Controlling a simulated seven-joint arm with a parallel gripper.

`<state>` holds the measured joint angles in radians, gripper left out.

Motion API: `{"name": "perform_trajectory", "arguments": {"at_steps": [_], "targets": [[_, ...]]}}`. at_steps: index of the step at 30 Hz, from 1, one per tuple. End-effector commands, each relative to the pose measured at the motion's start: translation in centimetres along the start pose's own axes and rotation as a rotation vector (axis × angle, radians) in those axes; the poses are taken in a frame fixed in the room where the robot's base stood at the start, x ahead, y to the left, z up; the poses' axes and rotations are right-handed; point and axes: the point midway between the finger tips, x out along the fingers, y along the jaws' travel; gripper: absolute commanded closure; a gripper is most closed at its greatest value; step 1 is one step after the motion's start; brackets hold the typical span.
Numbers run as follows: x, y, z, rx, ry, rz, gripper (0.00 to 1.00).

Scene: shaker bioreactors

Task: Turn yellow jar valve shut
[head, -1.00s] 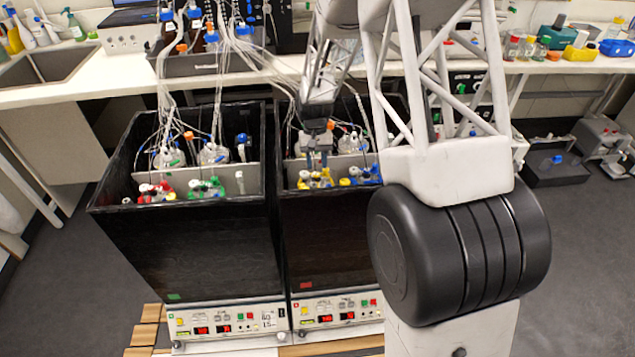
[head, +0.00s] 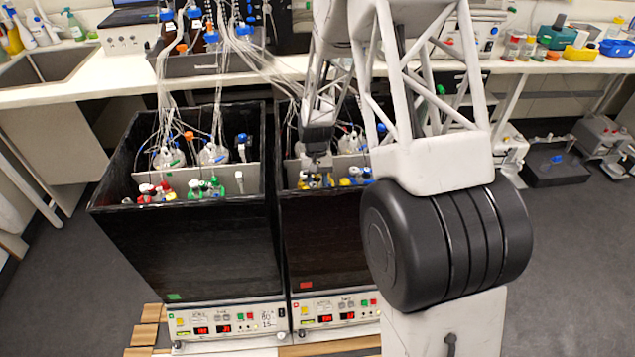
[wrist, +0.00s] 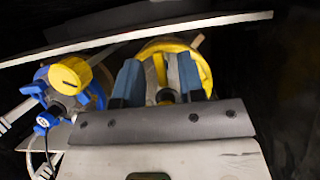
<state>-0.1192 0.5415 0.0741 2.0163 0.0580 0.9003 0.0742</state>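The yellow jar valve (wrist: 158,68) shows in the wrist view as a yellow part between my fingers, with a curved yellow rim around and behind them. My gripper (wrist: 160,82) has two blue-grey fingers standing apart on either side of it. I cannot tell whether either finger touches the valve. In the head view my gripper (head: 316,174) points down into the right black box, at the yellow-topped parts (head: 303,181). The fingers cover much of the valve there, and the jar body is hidden.
A blue part with a yellow knob (wrist: 70,76) stands close left of my gripper in the wrist view. Blue and yellow caps (head: 355,177) sit just right of it in the head view. The left black box (head: 190,245) holds red and green caps. Tubes hang behind.

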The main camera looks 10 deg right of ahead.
Motion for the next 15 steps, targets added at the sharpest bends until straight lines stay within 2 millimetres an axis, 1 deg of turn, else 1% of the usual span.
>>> {"name": "perform_trajectory", "arguments": {"at_steps": [1,6,8,15], "targets": [[0.0,0.0,0.0,0.0,0.0,0.0,0.65],[0.0,0.0,0.01,0.0,0.0,0.0,0.91],[0.0,0.0,0.0,0.0,0.0,0.0,1.0],[0.0,0.01,0.01,0.003,0.0,-0.001,1.0]]}}
